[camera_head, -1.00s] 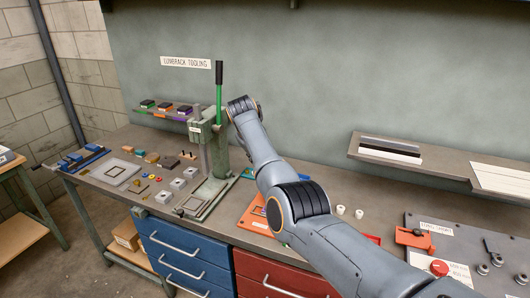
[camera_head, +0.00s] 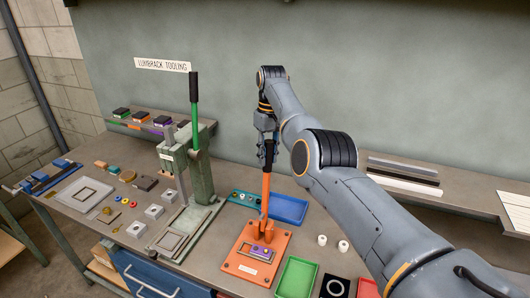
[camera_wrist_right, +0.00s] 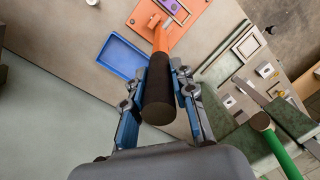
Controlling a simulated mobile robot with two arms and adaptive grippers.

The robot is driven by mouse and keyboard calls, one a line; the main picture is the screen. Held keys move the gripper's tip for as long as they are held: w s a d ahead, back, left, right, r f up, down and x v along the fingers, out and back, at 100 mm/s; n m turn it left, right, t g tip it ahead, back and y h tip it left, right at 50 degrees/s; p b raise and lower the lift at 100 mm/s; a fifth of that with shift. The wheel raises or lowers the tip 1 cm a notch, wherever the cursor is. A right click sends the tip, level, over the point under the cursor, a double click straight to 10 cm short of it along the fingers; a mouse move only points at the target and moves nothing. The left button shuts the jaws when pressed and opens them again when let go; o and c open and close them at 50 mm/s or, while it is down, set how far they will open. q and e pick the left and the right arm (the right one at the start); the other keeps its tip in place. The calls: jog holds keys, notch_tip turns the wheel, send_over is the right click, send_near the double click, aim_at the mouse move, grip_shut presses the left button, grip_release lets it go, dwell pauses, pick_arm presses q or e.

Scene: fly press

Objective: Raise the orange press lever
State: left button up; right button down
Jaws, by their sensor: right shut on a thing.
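The orange press (camera_head: 254,252) stands on the bench, with an orange base plate. Its orange lever (camera_head: 265,190) stands nearly upright, topped by a black grip. My right gripper (camera_head: 267,150) is at the top of this lever, shut on the black grip. In the right wrist view the black grip (camera_wrist_right: 159,90) lies between the two fingers of my right gripper (camera_wrist_right: 158,95), and the orange shaft runs away beyond it. The lower part of the press is partly visible there (camera_wrist_right: 150,18). My left gripper is in neither view.
A green press with a green, black-gripped lever (camera_head: 194,110) stands just left. A blue tray (camera_head: 288,208) lies behind the orange base, and a green tray (camera_head: 297,278) at its front right. A wall shelf (camera_head: 405,175) is at the right.

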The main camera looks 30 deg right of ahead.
jog(key=shift+s+a+f, duration=0.15)
jog(key=shift+f, duration=0.15)
jog(key=c, duration=1.2)
grip_release()
jog(key=shift+o, duration=0.5)
jog(key=shift+r, duration=0.1)
jog(key=shift+w, duration=0.2)
